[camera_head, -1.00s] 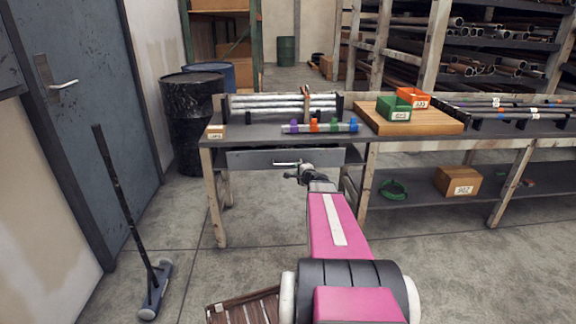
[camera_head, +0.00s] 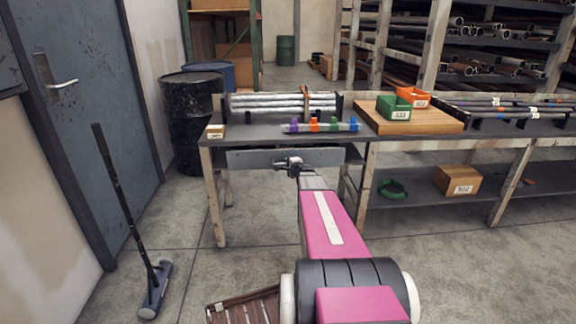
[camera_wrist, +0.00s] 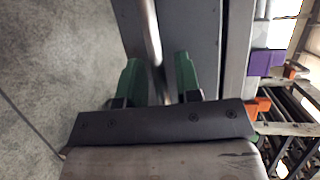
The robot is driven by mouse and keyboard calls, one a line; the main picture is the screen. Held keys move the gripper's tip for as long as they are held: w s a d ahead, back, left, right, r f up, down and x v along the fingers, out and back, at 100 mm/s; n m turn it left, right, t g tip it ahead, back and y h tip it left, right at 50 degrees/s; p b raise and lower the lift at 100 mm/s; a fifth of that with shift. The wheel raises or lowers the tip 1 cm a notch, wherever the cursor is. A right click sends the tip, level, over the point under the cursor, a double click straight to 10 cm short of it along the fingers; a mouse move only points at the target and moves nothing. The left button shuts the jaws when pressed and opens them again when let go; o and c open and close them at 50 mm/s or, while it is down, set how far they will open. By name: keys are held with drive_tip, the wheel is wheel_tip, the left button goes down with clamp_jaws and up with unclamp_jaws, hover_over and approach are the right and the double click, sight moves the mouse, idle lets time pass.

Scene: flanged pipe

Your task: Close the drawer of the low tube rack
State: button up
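The grey drawer (camera_head: 250,159) hangs under the left part of the bench, below the low rack of grey tubes (camera_head: 283,104). Its front stands slightly out from the bench edge; how far is hard to tell. My gripper (camera_head: 293,165) is at the middle of the drawer front and covers part of the bar handle. In the wrist view, the green fingers of my gripper (camera_wrist: 158,78) are apart, with the metal bar handle (camera_wrist: 150,35) running between them. I see no clear grip on the bar. The drawer front (camera_wrist: 190,35) lies just beyond the fingers.
On the bench top (camera_head: 240,132) lies a tube with coloured clips (camera_head: 320,126); green (camera_head: 394,108) and orange (camera_head: 412,97) bins stand on a wooden board.

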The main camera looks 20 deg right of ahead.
clamp_jaws()
drive_tip(key=shift+w+d, duration=0.2)
drive_tip(key=shift+w, duration=0.5)
drive_tip(key=shift+w+d, duration=0.2)
drive_tip(key=shift+w, duration=0.55)
drive_tip(key=shift+w+d, duration=0.2)
drive_tip(key=shift+w, duration=0.5)
drive_tip(key=shift+o, duration=1.2)
unclamp_jaws()
drive_tip(key=v, duration=1)
drive_tip(key=shift+s, duration=0.4)
